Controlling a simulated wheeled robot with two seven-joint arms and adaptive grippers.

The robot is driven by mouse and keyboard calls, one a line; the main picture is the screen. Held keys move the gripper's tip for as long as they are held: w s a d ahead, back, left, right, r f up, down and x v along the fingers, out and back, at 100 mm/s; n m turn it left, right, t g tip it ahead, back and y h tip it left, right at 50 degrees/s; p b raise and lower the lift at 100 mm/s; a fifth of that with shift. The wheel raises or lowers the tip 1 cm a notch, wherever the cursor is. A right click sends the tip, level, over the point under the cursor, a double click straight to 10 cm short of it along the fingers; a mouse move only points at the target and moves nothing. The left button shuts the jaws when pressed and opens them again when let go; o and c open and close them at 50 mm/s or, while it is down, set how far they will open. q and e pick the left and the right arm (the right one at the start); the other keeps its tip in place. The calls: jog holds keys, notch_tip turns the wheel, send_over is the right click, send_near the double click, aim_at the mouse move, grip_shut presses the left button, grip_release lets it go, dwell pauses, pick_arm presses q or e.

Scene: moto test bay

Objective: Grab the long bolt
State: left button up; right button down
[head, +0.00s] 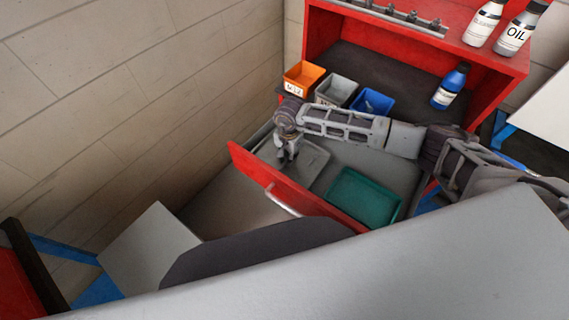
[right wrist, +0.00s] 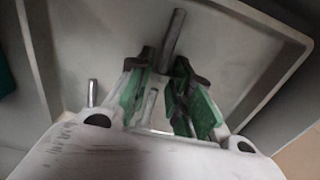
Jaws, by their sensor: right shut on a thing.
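The long bolt (right wrist: 173,38) is a grey metal rod in the right wrist view, with its near end between the fingertips of my right gripper (right wrist: 164,68). The green-padded fingers are shut on it, and the rest of it sticks out beyond the tips. A shorter rod (right wrist: 92,93) is left of the fingers, and another thin metal piece (right wrist: 150,106) shows between them. In the head view my right gripper (head: 287,156) points down over a grey tray (head: 316,158) in the open red drawer; the bolt is too small to make out there. My left gripper is not in view.
A green tray (head: 362,199) lies in the drawer, right of the grey one. Behind stand an orange bin (head: 303,78), a grey bin (head: 336,90), a blue bin (head: 372,103) and a blue bottle (head: 450,86). The red drawer front (head: 290,192) is a raised edge near the gripper.

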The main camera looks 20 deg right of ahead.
notch_tip(320, 180, up, 8)
jog(key=shift+r+b, duration=0.25)
jog(key=shift+b, duration=0.5)
jog(key=shift+r, duration=0.8)
